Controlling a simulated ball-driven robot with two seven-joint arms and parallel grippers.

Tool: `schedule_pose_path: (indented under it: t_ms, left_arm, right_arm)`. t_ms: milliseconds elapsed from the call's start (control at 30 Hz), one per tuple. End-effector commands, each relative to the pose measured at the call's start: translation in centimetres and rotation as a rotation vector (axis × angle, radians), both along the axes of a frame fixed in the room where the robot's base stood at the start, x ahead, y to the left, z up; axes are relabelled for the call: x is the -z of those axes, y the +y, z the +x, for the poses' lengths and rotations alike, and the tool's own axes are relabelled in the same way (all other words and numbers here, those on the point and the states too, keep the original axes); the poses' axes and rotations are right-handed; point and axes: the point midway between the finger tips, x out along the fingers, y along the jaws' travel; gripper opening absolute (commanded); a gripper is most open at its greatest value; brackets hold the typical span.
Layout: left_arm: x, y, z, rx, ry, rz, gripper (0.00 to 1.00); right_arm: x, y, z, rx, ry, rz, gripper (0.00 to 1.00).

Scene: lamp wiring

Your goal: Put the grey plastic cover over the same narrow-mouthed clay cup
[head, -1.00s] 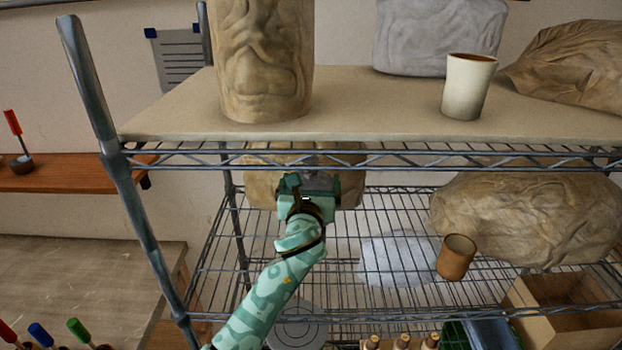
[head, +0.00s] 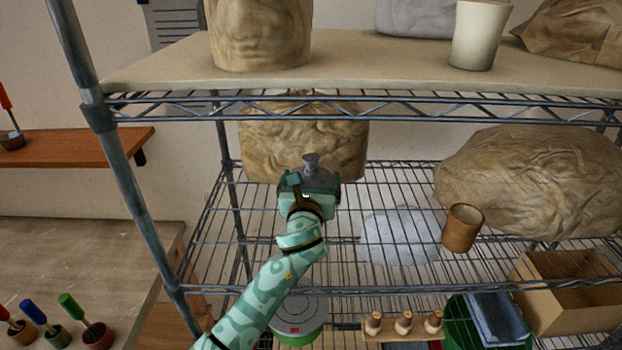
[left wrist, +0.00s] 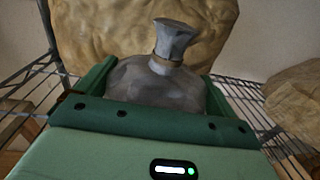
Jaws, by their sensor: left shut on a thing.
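My left gripper (head: 312,184) is shut on a grey, bag-like thing with a narrow, flared neck (head: 311,163), which looks like the grey plastic cover. In the left wrist view the grey cover (left wrist: 150,85) bulges between the jaws, with a tan band around its neck; its underside is hidden. A brown clay cup (head: 461,229) is on the wire shelf to the right, apart from the gripper. A pale cup (head: 479,38) stands on the upper board. I cannot tell which cup is the narrow-mouthed one. My right gripper is not in view.
A tan wrapped bundle (head: 300,140) is behind the gripper. A larger one (head: 530,180) lies behind the brown cup. A whitish sheet (head: 398,236) lies on the wire shelf (head: 350,270). The upper shelf edge (head: 330,105) runs above the gripper. A post (head: 130,180) stands left.

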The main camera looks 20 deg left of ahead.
Motion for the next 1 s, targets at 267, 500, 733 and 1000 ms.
schedule_pose_path:
  t_ms: [267,500,733,1000]
  left_arm:
    - [0.01,0.00,0.00,0.000,0.000,0.000,0.71]
    - [0.21,0.00,0.00,0.000,0.000,0.000,0.71]
    - [0.69,0.00,0.00,0.000,0.000,0.000,0.71]
    - [0.78,0.00,0.00,0.000,0.000,0.000,1.00]
  right_arm:
    - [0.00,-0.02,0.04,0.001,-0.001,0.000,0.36]
    - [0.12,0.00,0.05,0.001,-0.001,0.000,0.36]
    - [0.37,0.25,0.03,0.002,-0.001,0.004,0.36]
    - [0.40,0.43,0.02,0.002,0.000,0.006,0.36]
